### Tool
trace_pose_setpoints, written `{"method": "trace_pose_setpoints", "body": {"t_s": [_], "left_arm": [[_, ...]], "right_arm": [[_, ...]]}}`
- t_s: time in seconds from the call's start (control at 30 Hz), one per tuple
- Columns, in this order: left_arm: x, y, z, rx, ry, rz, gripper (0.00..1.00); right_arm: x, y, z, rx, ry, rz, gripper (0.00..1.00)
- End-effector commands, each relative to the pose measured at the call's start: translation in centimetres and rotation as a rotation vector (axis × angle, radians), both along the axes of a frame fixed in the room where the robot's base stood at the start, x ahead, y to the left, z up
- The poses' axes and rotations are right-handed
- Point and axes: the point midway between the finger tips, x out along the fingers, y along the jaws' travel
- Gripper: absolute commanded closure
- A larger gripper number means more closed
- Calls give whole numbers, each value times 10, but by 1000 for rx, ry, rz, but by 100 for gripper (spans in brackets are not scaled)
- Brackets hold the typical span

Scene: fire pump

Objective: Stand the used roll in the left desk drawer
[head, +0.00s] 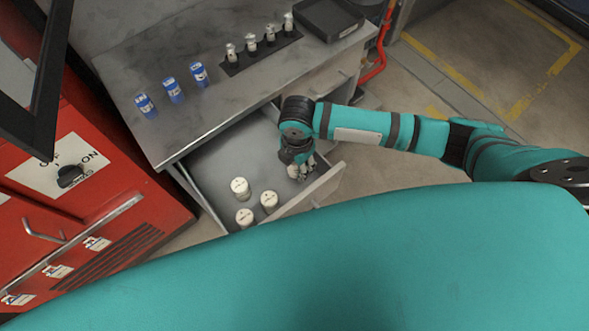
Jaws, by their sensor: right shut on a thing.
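The open desk drawer (215,165) is pulled out under the grey desk top. Three cream used rolls stand upright in its front left part: one at the back (240,187), one to the right (269,201) and one in front (244,217). My right gripper (301,172) points down into the drawer's right part, near its front panel. It is shut on a small pale thing, probably a used roll, mostly hidden by the fingers. I cannot tell whether that thing touches the drawer floor. My left gripper is not in view.
A black holder (262,53) with several white-and-dark pieces and a black tray (328,18) are behind. A red cabinet (90,150) is at left. The drawer's middle is clear.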

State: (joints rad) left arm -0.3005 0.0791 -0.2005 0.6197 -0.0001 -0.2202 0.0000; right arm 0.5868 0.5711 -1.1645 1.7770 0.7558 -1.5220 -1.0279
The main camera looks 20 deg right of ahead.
Motion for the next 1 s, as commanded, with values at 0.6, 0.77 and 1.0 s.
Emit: {"method": "trace_pose_setpoints", "body": {"t_s": [0.6, 0.77, 1.0], "left_arm": [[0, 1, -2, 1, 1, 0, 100], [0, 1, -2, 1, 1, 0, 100], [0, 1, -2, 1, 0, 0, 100]], "right_arm": [[0, 0, -40, 0, 0, 0, 99], [0, 0, -43, -1, 0, 0, 53], [0, 0, -42, -1, 0, 0, 38]]}}
